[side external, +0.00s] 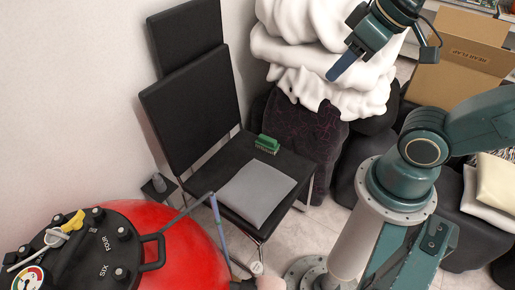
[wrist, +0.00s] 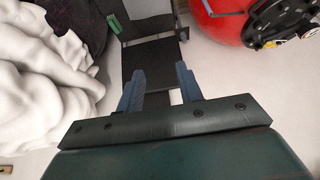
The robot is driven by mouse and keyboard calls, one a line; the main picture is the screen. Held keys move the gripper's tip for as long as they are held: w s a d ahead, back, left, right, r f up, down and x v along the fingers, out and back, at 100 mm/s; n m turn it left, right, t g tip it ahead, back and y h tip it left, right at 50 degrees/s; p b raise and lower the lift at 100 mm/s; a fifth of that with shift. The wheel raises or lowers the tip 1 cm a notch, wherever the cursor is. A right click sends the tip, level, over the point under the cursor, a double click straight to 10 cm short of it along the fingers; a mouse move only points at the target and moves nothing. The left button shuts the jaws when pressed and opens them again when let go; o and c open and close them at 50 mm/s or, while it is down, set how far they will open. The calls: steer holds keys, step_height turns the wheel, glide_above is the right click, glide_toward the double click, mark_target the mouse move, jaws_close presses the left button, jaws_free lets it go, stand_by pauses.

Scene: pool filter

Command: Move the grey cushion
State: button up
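The grey cushion (side external: 257,193) lies flat on the front part of the black chair's seat (side external: 284,163). My gripper (side external: 345,66) is high at the top of the side view, up and to the right of the cushion and well apart from it, in front of the white bedding. In the wrist view my gripper (wrist: 160,78) has its two blue fingers spread apart with nothing between them. A grey patch at the top edge of the wrist view may be part of the cushion, but I cannot tell for sure.
A green brush (side external: 267,144) lies on the seat behind the cushion. The chair's tall backrest (side external: 190,110) stands by the wall. A red pool filter (side external: 195,250) is at the lower left. White bedding (side external: 310,50) is piled behind, with a cardboard box (side external: 460,65) to the right.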

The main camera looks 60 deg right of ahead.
steer(key=c, duration=0.6)
steer(key=shift+w, duration=0.2)
jaws_close()
steer(key=w+d+f+g, duration=0.1)
steer(key=w+f+g, duration=0.1)
steer(key=w+f, duration=0.75)
steer(key=w+d+f+g, duration=0.1)
steer(key=w+d+f, duration=0.1)
steer(key=w+f, duration=0.75)
steer(key=s+f+g, duration=0.1)
steer(key=s+f, duration=0.3)
steer(key=f, duration=0.7)
steer(key=s+f, duration=0.4)
steer(key=f, duration=0.7)
steer(key=s+f+g, duration=0.1)
steer(key=s+f, duration=0.3)
steer(key=f, duration=0.7)
steer(key=shift+s+d+m+g, duration=0.3)
steer(key=shift+s+d, duration=0.05)
steer(key=shift+s, duration=0.05)
